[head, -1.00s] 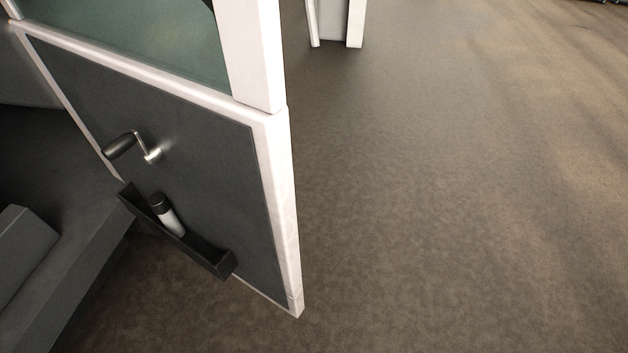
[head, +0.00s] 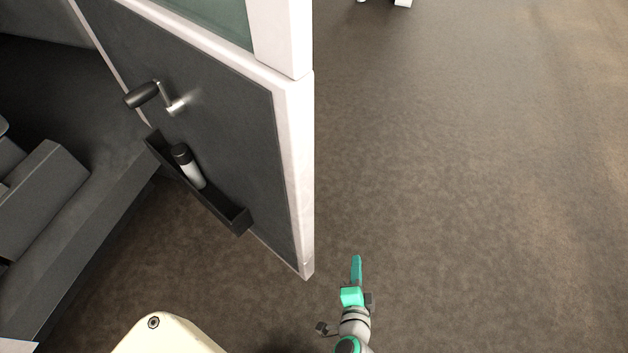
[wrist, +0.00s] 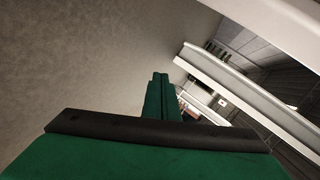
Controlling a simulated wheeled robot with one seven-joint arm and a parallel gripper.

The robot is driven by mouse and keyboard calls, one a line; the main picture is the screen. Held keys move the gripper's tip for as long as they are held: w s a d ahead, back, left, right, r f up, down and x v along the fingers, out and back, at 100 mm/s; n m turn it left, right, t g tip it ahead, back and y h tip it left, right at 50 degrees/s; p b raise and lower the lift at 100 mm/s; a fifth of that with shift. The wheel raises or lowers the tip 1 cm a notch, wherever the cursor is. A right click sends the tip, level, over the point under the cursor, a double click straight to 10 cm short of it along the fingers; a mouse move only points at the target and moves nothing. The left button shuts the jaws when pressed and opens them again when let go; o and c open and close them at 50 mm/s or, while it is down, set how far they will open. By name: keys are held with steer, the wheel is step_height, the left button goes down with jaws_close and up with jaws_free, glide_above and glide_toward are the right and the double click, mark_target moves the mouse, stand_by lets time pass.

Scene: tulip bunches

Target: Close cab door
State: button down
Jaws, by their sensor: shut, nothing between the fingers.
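The cab door (head: 225,120) stands open at the left of the head view, with a dark inner panel, a white frame and a window above. A crank handle (head: 158,97) and a black door pocket (head: 205,200) are on its inner face. My gripper (head: 356,262) is shut and empty, low in the head view, to the right of the door's lower free corner and apart from it. In the wrist view my green fingers (wrist: 160,85) are together, with floor to the left and a white frame edge (wrist: 240,85) to the right.
A bottle (head: 188,166) stands in the door pocket. Grey seating or steps (head: 50,200) lie inside the cab at the left. Brown floor (head: 470,170) is clear to the right. A small white object (head: 403,3) is at the top edge.

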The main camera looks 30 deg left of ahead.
mark_target(313, 184)
steer(key=w+a+r+n+g+y, duration=0.1)
steer(key=w+a+r+g+y, duration=0.1)
steer(key=w+a+r+y, duration=0.25)
steer(key=w+a+r+g+y, duration=0.1)
steer(key=w+a+r+y, duration=0.1)
steer(key=w+r+y, duration=0.4)
steer(key=s+d+r+n+g+y, duration=0.1)
steer(key=s+r+n+g, duration=0.1)
steer(key=r+n+g, duration=0.5)
steer(key=s+d+r+n+g+y, duration=0.15)
steer(key=r+g, duration=0.25)
steer(key=r, duration=0.7)
steer(key=shift+n+h, duration=0.3)
steer(key=shift+n, duration=0.05)
steer(key=shift+s+a, duration=1)
steer(key=shift+a, duration=0.8)
steer(key=shift+s+a, duration=0.95)
steer(key=shift+a, duration=0.85)
steer(key=shift+s+a, duration=1)
steer(key=shift+a, duration=0.8)
steer(key=shift+s, duration=0.1)
